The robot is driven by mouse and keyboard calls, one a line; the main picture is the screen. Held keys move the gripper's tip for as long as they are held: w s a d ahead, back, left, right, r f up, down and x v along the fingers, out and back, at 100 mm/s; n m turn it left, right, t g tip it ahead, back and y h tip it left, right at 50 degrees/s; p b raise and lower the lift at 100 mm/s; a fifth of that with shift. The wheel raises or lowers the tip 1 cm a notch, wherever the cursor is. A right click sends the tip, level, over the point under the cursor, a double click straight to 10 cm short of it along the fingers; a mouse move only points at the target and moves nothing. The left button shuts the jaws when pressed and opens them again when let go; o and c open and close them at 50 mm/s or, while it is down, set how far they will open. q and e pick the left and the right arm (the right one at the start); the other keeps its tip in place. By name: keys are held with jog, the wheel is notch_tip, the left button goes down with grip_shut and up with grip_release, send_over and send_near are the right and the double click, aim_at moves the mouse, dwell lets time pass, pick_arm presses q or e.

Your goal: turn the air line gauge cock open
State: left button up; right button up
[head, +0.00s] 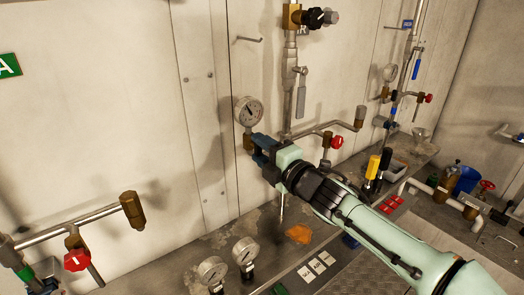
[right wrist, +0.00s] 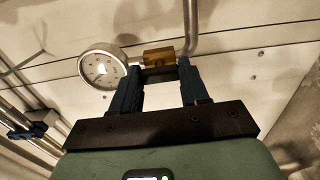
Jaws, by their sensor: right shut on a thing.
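The air line gauge (head: 248,111) is a round white dial on the wall in the middle of the head view. Its brass gauge cock (head: 247,142) sits just below the dial. My right gripper (head: 258,150) reaches it from the lower right and is shut on the cock. In the right wrist view the gauge (right wrist: 102,69) is left of my fingers, and the brass body of the cock (right wrist: 158,57) shows between and just beyond the fingertips. The fingers partly hide the cock, and I cannot tell its handle's angle. My left gripper is not in view.
Two loose gauges (head: 213,270) (head: 244,250) stand on the bench below. An orange rag (head: 299,234) and white cards (head: 316,266) lie near them. A pipe with a red-handled valve (head: 337,142) runs right of my gripper. Yellow- and black-handled tools (head: 372,167) stand beside my arm.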

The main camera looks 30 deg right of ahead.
jog(key=o, duration=1.1)
jog(key=shift+c, duration=0.2)
jog(key=shift+s, duration=0.1)
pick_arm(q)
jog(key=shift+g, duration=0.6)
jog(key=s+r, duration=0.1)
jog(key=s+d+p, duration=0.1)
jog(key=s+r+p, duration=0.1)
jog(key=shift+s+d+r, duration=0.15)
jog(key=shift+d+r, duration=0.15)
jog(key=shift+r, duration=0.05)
pick_arm(e)
jog(key=s+d, duration=0.1)
jog(key=s, duration=1.2)
jog(key=shift+s, duration=0.15)
